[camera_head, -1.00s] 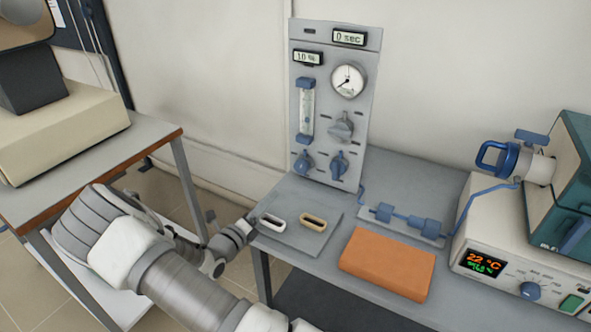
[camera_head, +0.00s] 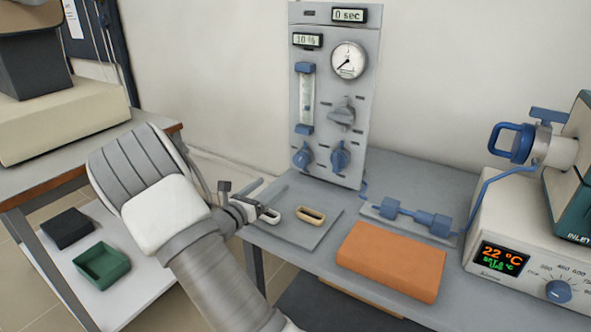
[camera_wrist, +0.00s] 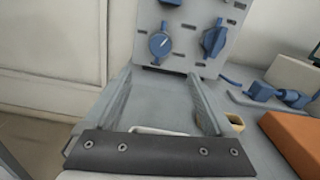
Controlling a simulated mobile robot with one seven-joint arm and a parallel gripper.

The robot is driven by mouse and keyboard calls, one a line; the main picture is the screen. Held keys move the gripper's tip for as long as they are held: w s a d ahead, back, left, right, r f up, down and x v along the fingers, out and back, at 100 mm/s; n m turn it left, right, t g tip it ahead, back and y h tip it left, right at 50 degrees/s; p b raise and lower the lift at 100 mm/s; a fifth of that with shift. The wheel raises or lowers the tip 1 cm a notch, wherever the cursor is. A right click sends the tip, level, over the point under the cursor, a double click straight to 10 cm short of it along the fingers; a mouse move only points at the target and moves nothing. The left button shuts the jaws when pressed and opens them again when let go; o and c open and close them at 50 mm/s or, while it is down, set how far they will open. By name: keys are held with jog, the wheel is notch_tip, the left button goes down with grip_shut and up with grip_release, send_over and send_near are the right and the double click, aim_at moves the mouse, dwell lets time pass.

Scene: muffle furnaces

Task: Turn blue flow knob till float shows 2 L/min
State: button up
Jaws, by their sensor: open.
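The grey gas panel (camera_head: 330,60) stands upright at the back of the table. A clear flow tube (camera_head: 307,95) with blue end caps is on its left side; the float and scale are too small to read. A blue knob (camera_head: 302,158) with a pale pointer line is below the tube and also shows in the wrist view (camera_wrist: 159,44). A second blue knob (camera_head: 340,157) is to its right. My gripper (camera_wrist: 158,88) is open and empty. Its fingers point towards the panel, low over the tray, short of the left blue knob and not touching it.
An orange block (camera_head: 390,260), blue tubing fittings (camera_head: 412,217) and a furnace (camera_head: 525,250) lie to the right. A side table (camera_head: 60,175) is at left.

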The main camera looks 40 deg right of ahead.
aim_at(299, 162)
jog(key=b+x, duration=0.3)
jog(key=x, duration=1.1)
jog(key=shift+w+d, duration=0.1)
jog(key=shift+d, duration=0.05)
jog(key=c, duration=1.4)
jog(key=shift+r, duration=0.1)
